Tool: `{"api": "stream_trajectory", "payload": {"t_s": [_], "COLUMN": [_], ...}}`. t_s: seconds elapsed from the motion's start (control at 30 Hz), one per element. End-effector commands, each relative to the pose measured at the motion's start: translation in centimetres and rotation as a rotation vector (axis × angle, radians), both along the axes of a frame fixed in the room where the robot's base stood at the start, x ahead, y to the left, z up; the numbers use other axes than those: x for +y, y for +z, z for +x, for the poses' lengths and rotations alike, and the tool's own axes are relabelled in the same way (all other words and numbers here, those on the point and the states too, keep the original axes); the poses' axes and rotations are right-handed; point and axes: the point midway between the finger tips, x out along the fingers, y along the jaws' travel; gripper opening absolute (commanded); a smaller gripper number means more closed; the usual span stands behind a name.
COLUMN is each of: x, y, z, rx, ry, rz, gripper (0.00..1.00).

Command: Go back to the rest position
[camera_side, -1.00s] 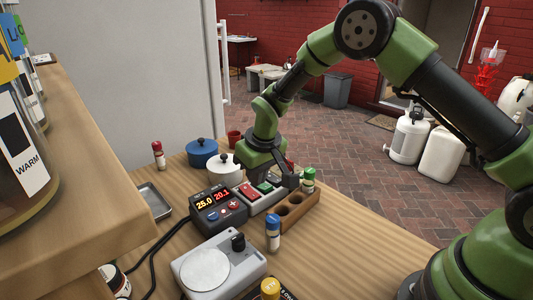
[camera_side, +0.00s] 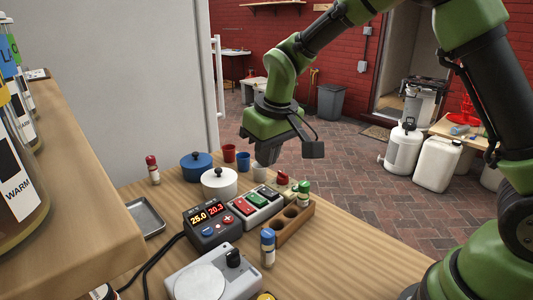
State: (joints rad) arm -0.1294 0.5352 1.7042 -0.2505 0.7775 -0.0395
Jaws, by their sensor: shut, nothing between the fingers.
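My green gripper (camera_side: 266,156) hangs in the air above the back of the wooden table, pointing down. Its fingers are together with nothing held between them. It is above and behind the switch box (camera_side: 257,206) with red and green buttons and does not touch it. The rest of my green arm reaches up and over to the right of the picture.
The white pot (camera_side: 219,184), blue pot (camera_side: 196,168), small cups (camera_side: 229,153) and controller (camera_side: 212,229) stand below. A wooden rack (camera_side: 292,225) and blue-capped vial (camera_side: 268,248) are nearer. A shelf (camera_side: 85,210) with jars stands left. Air above the table is free.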

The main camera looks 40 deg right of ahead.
Motion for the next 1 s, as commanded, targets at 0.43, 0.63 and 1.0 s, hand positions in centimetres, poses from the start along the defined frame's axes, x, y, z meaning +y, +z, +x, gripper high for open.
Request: {"api": "stream_trajectory", "payload": {"t_s": [0.43,0.63,1.0], "x": [-1.3,-1.7,-1.5], "y": [8.9,12.0,12.1], "z": [-7.4,-14.0,-21.6], "rx": [-0.139,-0.237,-0.352], "ry": [-0.134,-0.216,-0.301], "rz": [0.111,0.200,0.314], "gripper": [0.00,0.00,0.00]}}
